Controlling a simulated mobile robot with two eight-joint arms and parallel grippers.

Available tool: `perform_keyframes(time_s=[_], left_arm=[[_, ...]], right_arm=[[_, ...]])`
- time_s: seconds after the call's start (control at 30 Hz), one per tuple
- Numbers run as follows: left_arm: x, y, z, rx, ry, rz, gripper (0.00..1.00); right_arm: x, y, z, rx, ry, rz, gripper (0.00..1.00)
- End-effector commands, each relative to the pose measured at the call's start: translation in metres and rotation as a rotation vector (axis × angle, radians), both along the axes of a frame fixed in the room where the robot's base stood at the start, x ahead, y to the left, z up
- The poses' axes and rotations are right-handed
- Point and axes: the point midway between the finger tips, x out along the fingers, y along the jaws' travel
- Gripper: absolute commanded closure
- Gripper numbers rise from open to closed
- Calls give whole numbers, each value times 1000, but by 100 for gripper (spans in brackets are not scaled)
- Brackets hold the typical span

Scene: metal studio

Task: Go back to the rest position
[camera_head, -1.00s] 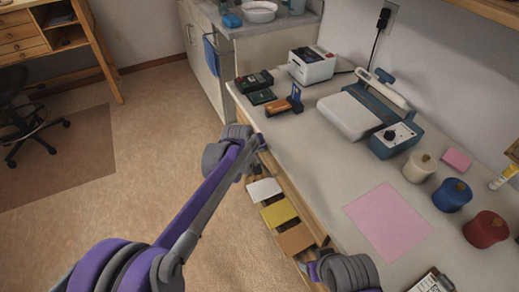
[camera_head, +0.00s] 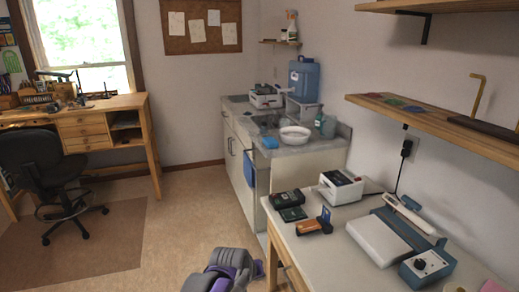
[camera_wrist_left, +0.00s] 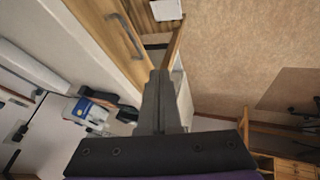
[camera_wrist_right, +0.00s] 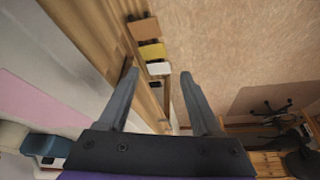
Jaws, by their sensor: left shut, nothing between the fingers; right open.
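My left gripper (camera_wrist_left: 157,98) is shut and empty in the left wrist view. It is beside the wooden front of the workbench (camera_head: 345,217), above the floor. Part of my left arm, purple and grey, shows at the bottom of the head view, left of the bench. My right gripper (camera_wrist_right: 160,75) is open in the right wrist view, with nothing between its fingers. My right arm is not visible in the head view.
The bench carries a white label printer (camera_head: 341,187) and a blue-white sealer (camera_head: 428,265). A sink counter (camera_head: 310,149) stands behind. Floor at left is free, except a chair (camera_head: 48,170).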

Motion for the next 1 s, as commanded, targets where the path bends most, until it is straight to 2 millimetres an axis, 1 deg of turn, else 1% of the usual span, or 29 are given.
perform_keyframes(time_s=[0.03, 0.07, 0.1, 0.17, 0.2, 0.27, 0.3, 0.4, 0.5, 0.6, 0.77, 0.8, 0.83, 0.9, 1.0], left_arm=[[-24, 22, 5, 27, 4, -1, 100], [-36, 33, 6, 45, 5, -5, 100], [-54, 47, 8, 66, 8, -9, 100], [-81, 67, 8, 98, 15, -17, 100], [-100, 80, 7, 120, 18, -21, 100], [-129, 97, 5, 153, 26, -29, 100], [-148, 108, 2, 173, 32, -36, 100], [-191, 130, -9, 218, 46, -47, 100], [-228, 147, -21, 256, 58, -58, 100], [-259, 159, -34, 287, 72, -69, 100], [-302, 175, -56, 330, 92, -82, 100], [-310, 177, -57, 339, 96, -85, 100], [-307, 176, -41, 337, 90, -85, 100], [-305, 176, -21, 336, 83, -85, 100], [-303, 175, 3, 336, 75, -82, 100]], right_arm=[[0, 0, 0, 0, 0, 0, 34], [0, 0, 0, 0, 0, 0, 34], [0, 0, 0, 0, 0, 0, 34], [0, 0, 0, 0, 0, 0, 34], [0, 0, 0, 0, 0, 0, 34], [0, 0, 0, 0, 0, 0, 34], [0, 0, 0, 0, 0, 0, 34], [0, 0, 0, 0, 0, 0, 34], [0, 0, 0, 0, 0, 0, 34], [0, 0, 0, 0, 0, 0, 34], [0, 0, 0, 0, 0, 0, 34], [0, 0, 3, 0, -1, 0, 34], [0, 0, 17, 0, -6, 0, 34], [0, 0, 36, 0, -12, 0, 34], [1, 0, 60, 0, -20, 0, 34]])
